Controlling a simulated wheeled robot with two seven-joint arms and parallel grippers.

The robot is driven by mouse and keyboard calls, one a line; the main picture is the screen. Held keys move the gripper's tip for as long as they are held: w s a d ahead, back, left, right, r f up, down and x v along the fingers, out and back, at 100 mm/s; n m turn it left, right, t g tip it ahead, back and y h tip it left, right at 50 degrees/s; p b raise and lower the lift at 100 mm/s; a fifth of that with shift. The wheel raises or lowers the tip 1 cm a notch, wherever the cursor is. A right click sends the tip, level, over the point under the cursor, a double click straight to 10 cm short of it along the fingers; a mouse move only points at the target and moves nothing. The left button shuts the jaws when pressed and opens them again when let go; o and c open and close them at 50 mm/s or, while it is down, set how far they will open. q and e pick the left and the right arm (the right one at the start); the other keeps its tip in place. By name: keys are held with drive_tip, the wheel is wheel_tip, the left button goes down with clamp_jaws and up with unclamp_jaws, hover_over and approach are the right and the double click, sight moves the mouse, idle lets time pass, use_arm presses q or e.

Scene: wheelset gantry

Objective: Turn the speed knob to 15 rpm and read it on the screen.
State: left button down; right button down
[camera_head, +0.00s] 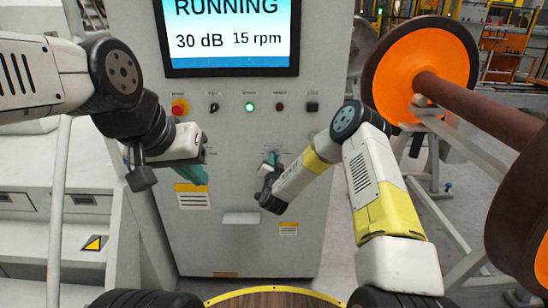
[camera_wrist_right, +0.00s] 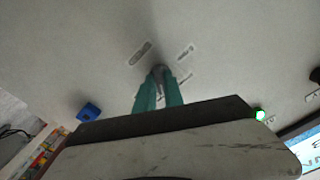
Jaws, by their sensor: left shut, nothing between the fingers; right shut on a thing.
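The screen (camera_head: 230,35) on the grey cabinet reads RUNNING, 30 dB and 15 rpm. My right gripper (camera_head: 270,160) is at the cabinet front below the row of buttons. In the right wrist view its teal fingers (camera_wrist_right: 158,88) are shut on a small grey knob (camera_wrist_right: 158,70), which they mostly hide. Small labels sit around the knob; their text is too small to read. My left gripper (camera_head: 195,174) is shut and empty in front of the cabinet, left of the right gripper.
An orange-faced wheel (camera_head: 400,75) on a brown axle (camera_head: 480,105) stands at right.

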drive_tip(key=c, duration=1.4)
unclamp_jaws()
drive_tip(key=shift+c, duration=0.2)
drive_tip(key=s, duration=0.7)
drive_tip(key=shift+s, duration=0.4)
